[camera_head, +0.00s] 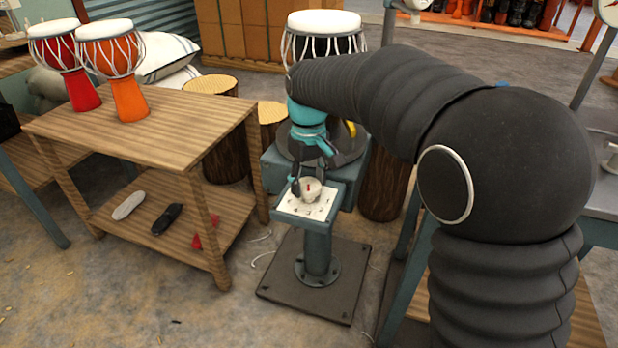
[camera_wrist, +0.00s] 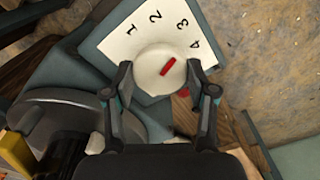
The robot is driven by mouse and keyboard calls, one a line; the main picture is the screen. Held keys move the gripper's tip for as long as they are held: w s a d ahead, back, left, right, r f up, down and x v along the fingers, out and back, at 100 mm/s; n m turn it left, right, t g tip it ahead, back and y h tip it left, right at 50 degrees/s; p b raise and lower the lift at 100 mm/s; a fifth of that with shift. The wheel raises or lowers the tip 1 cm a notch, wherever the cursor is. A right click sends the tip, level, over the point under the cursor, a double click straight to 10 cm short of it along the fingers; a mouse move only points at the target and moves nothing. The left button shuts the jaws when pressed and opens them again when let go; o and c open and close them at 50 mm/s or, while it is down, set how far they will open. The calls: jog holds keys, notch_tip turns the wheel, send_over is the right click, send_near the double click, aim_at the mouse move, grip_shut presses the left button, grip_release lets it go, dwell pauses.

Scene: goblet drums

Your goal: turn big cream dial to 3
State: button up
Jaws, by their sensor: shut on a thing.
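The big cream dial (camera_wrist: 150,66) sits on a white plate (camera_wrist: 118,42) printed with 1, 2, 3 and 4. Its red mark points up and right in the wrist view, between the 3 and the 4 and nearer the 3. The exact alignment is hard to judge because the dial stands above the plate. My gripper (camera_wrist: 160,68) is shut on the dial, with one finger on each side. In the head view my gripper (camera_head: 313,181) reaches down onto the dial (camera_head: 308,195), which is partly hidden by the fingers.
The plate tops a grey-blue pedestal (camera_head: 318,250) on a dark base. A goblet drum (camera_head: 322,24) stands on a round turntable behind it. A wooden table (camera_head: 160,125) at left bears a red drum (camera_head: 75,75) and an orange drum (camera_head: 125,85). Small objects lie on its lower shelf.

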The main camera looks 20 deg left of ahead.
aim_at(308, 184)
jog(key=shift+f, duration=0.1)
dwell(0.3)
jog(key=o, duration=1.2)
jog(key=shift+c, duration=0.2)
notch_tip(308, 184, up, 12)
